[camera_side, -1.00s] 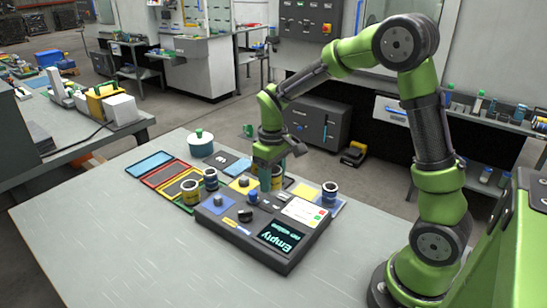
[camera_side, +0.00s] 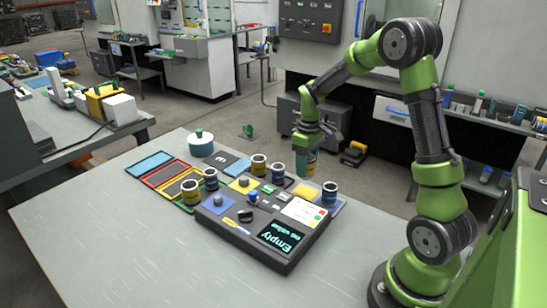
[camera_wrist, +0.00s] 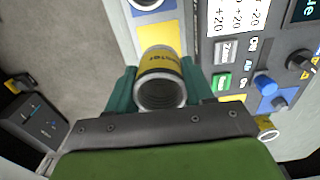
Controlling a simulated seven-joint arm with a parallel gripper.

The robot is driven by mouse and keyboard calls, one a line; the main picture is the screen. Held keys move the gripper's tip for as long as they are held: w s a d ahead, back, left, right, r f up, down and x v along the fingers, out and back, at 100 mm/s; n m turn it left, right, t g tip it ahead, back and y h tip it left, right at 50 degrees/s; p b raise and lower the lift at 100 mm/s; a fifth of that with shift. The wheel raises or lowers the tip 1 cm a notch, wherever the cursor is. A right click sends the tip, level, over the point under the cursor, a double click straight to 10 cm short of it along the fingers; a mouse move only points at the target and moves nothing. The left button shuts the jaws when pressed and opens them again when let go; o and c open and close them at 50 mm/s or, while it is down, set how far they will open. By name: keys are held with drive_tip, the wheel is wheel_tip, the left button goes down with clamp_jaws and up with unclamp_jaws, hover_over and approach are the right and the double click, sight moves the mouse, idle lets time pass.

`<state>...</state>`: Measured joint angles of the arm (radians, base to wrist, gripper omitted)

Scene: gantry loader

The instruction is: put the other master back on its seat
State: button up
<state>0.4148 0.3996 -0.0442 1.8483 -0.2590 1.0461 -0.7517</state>
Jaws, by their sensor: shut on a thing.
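My gripper (camera_side: 308,158) is shut on a yellow ring-shaped master (camera_wrist: 160,75), held between its teal jaws with lettering ending in "ster" on its side. In the side view the jaws largely hide it. A yellow pad (camera_wrist: 160,36) shows beyond the held master in the wrist view, partly covered by it. The same pad (camera_side: 304,189) shows in the side view, empty, below my gripper. A blue master (camera_side: 330,193) stands on the blue pad (camera_side: 341,205) to its right.
Yellow-banded rings (camera_side: 258,164) and (camera_side: 277,173) stand behind the gauge box (camera_side: 262,228), whose display reads "Empty". Another yellow ring (camera_side: 191,191) and a blue ring (camera_side: 210,179) stand left, by coloured trays (camera_side: 151,164). The front of the table is clear.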

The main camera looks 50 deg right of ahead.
drive_tip(key=shift+f, duration=2.95)
drive_tip(key=shift+f, duration=0.2)
drive_tip(key=o, duration=1.7)
drive_tip(key=shift+r, duration=0.1)
wheel_tip(320, 180, up, 9)
drive_tip(key=shift+f, duration=0.1)
